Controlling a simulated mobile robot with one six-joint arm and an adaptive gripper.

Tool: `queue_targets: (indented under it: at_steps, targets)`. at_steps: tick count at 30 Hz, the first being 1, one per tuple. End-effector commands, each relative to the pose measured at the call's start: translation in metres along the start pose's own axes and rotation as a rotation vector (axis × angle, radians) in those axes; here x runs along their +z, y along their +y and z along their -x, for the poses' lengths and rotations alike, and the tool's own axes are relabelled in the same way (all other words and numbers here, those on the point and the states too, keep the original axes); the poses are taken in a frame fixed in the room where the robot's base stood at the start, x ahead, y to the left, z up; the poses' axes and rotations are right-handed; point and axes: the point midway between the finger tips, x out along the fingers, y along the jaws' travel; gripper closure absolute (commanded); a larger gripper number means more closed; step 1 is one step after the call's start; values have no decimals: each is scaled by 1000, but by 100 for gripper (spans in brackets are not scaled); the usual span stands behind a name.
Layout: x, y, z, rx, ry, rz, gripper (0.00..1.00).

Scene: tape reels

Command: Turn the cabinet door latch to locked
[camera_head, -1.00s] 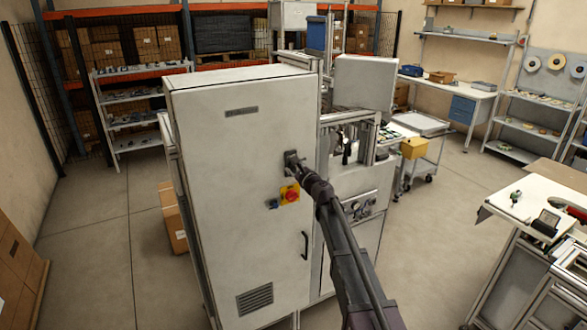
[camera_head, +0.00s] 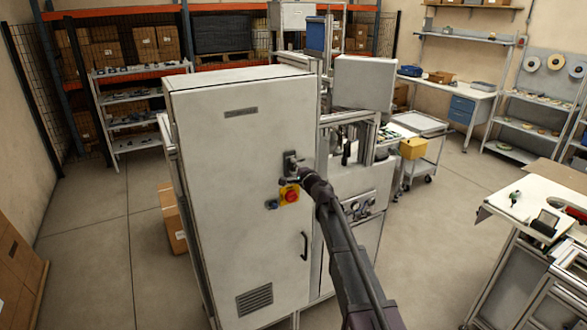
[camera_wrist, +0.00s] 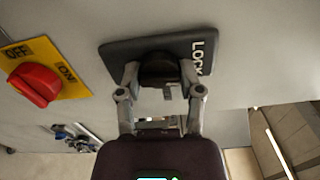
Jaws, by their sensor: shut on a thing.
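The cabinet door (camera_head: 225,190) is light grey and closed. Its latch sits on a dark plate (camera_head: 290,160) high on the door's right side, and the plate also shows in the wrist view (camera_wrist: 120,55). The plate has the word LOCK at its right end in the wrist view. A dark round latch knob (camera_wrist: 158,68) stands on it. My gripper (camera_wrist: 162,92) has one finger on each side of the knob and is shut on it. In the head view my gripper (camera_head: 297,173) is at the latch and partly hides it. The knob's exact angle is hard to read.
A red switch on a yellow plate (camera_head: 290,195) is just below the latch; it also shows in the wrist view (camera_wrist: 35,85). A black door handle (camera_head: 305,245) is lower on the door. Machinery (camera_head: 365,160) stands to the right. Open floor (camera_head: 440,230) lies further right.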

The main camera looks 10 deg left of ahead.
Motion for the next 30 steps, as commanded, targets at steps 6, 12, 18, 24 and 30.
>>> queue_targets:
  at_steps: [6, 12, 18, 24, 30]
  targets:
    - [0, 0, 0, 0, -1, 95, 100]
    - [1, 0, 0, 0, -1, 127, 100]
    - [1, 0, 0, 0, -1, 129, 100]
    - [1, 0, 0, 0, -1, 128, 37]
    - [1, 0, 0, 0, -1, 128, 19]
